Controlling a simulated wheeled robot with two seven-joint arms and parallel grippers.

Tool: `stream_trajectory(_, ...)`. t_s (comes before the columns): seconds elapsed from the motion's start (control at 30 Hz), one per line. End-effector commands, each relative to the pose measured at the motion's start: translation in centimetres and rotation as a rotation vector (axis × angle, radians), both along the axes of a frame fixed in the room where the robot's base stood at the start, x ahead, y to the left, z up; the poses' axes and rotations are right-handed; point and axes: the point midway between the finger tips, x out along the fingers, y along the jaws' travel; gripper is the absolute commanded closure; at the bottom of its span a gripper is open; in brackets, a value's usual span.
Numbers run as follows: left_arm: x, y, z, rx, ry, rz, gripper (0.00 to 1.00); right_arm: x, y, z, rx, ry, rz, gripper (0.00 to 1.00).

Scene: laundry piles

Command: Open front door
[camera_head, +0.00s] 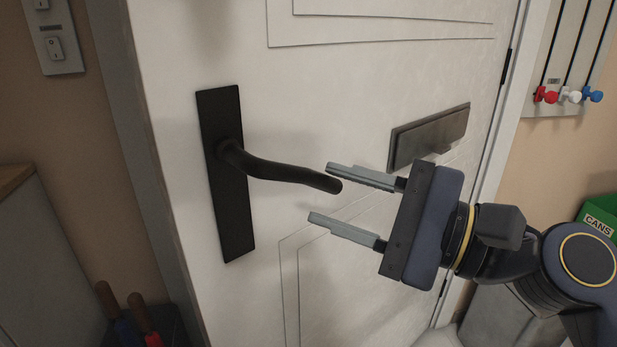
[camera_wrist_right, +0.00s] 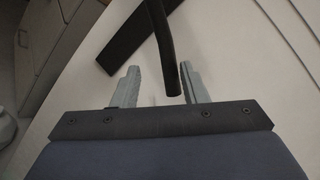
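The white front door (camera_head: 330,90) fills the middle of the head view and looks closed. Its black lever handle (camera_head: 285,172) sticks out to the right from a tall black plate (camera_head: 226,200). My right gripper (camera_head: 320,193) is open and empty, just right of the handle, its fingers pointing left toward the lever's free end. In the right wrist view the handle (camera_wrist_right: 163,45) reaches down between the two open fingers (camera_wrist_right: 160,85), nearer the right one; I cannot tell whether they touch. My left gripper is not in view.
A metal letter plate (camera_head: 430,137) is on the door behind my right gripper. A light switch (camera_head: 54,48) is on the wall at upper left. Tool handles (camera_head: 125,315) stand at lower left. A green box marked CANS (camera_head: 600,215) is at the right.

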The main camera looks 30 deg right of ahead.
Motion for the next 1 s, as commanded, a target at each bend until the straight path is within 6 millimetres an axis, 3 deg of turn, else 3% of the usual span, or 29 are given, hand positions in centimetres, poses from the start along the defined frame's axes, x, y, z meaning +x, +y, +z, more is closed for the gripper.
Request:
stream_trajectory(0.17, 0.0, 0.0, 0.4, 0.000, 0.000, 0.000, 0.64, -1.4, -0.9, -0.2, -0.001, 0.002, -0.001, 0.62)
stream_trajectory(0.57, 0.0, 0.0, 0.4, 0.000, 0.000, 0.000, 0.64, -1.8, -1.0, -0.3, 0.000, 0.002, -0.001, 0.62)
stream_trajectory(1.0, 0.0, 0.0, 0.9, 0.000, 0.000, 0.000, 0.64, -4.7, -1.3, -0.2, -0.001, 0.001, -0.002, 0.62)
